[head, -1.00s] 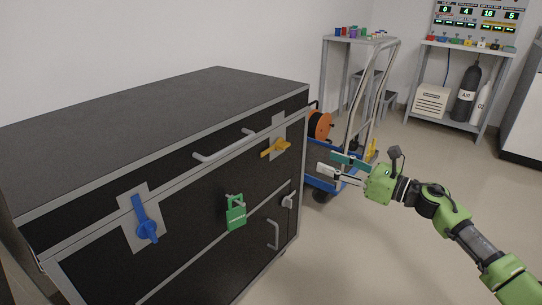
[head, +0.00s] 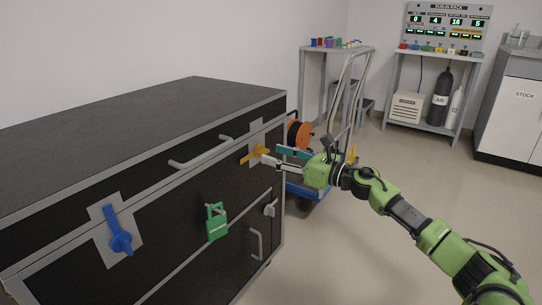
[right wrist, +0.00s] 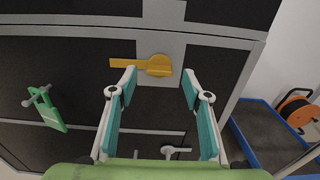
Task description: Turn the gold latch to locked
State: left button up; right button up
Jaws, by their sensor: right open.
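The gold latch (head: 257,154) sits on a grey plate near the right end of the black cabinet's front. In the right wrist view the gold latch (right wrist: 150,65) has a round hub, and its lever points left, lying about level. My right gripper (head: 268,157) is open, its two fingers reaching toward the latch. In the right wrist view my right gripper (right wrist: 158,82) has its fingers spread on either side below the hub, with nothing between the pads. I cannot tell whether a fingertip touches the latch. My left gripper is not in view.
The black cabinet (head: 150,110) also bears a blue latch (head: 119,240), a green padlock (head: 216,222), a grey latch (head: 270,208) and grey handles. A blue-based cart (head: 310,190) with an orange reel (head: 300,134) stands behind my right gripper. The floor at right is open.

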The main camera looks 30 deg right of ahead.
aim_at(256, 156)
jog(key=shift+x, duration=1)
jog(key=shift+w, duration=0.15)
grip_shut()
